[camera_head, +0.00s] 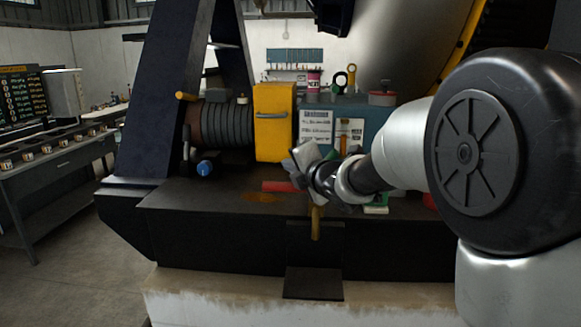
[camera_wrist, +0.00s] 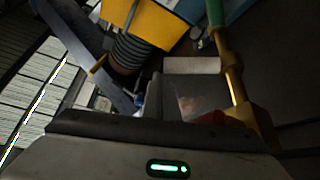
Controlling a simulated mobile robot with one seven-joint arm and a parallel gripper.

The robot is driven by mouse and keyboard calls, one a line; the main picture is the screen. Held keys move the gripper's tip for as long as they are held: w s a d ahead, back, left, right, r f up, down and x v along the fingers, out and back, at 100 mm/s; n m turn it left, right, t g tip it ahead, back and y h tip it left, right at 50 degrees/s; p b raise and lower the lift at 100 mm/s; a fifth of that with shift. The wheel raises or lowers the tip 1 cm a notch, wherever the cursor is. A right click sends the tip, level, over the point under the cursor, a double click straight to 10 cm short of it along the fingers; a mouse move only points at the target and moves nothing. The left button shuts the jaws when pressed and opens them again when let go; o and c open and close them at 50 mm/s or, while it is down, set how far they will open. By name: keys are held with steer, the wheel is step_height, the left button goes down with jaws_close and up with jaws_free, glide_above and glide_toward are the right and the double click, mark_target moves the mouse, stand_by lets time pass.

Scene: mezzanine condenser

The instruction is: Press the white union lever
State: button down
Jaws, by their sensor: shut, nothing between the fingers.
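My gripper (camera_head: 303,160) is shut and empty in the head view, in front of the machine bench and left of my wrist. No white lever shows plainly in the head view; my gripper and forearm cover part of the bench there. In the wrist view a pale flat piece (camera_wrist: 192,66) lies just beyond my gripper, beside a brass pipe (camera_wrist: 232,80). I cannot tell whether it is the white union lever or whether my gripper touches it. A red bar (camera_head: 280,187) lies low behind my gripper in the head view.
A yellow box (camera_head: 274,122) and a dark ribbed cylinder (camera_head: 226,124) stand on the bench behind my gripper. A yellow handle (camera_head: 316,223) hangs at the bench's front edge. A blue knob (camera_head: 205,168) is at left. The floor at left is clear.

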steer(key=shift+d+r, duration=0.1)
steer(key=shift+d, duration=0.15)
steer(key=shift+b, duration=0.35)
steer(key=d+m+t+b, duration=0.1)
steer(key=d+m+b, duration=0.1)
steer(key=b, duration=0.1)
steer(key=d+m+t+y+b, duration=0.1)
steer(key=d+m+b, duration=0.1)
steer(key=b, duration=0.1)
steer(key=d+r+m+t+b, duration=0.1)
steer(key=d+m+b, duration=0.1)
steer(key=b, duration=0.2)
steer(key=shift+s+r+y, duration=0.1)
steer(key=shift+y, duration=0.3)
steer(key=shift+s+d+f+m+t+b, duration=0.1)
steer(key=shift+d+m+t+b, duration=0.3)
steer(key=shift+d+m+b, duration=0.7)
steer(key=shift+w+d+f+m+t+b, duration=0.1)
steer(key=shift+d+m+t+b, duration=0.45)
steer(key=shift+b, duration=1)
steer(key=shift+s+d+f+m+t+b, duration=0.1)
steer(key=shift+d+m+t+b, duration=0.15)
steer(key=shift+d+m+b, duration=0.65)
steer(key=shift+d+n+h+b, duration=0.15)
steer(key=shift+n+h+b, duration=0.15)
steer(key=shift+b, duration=0.15)
steer(key=shift+f, duration=0.15)
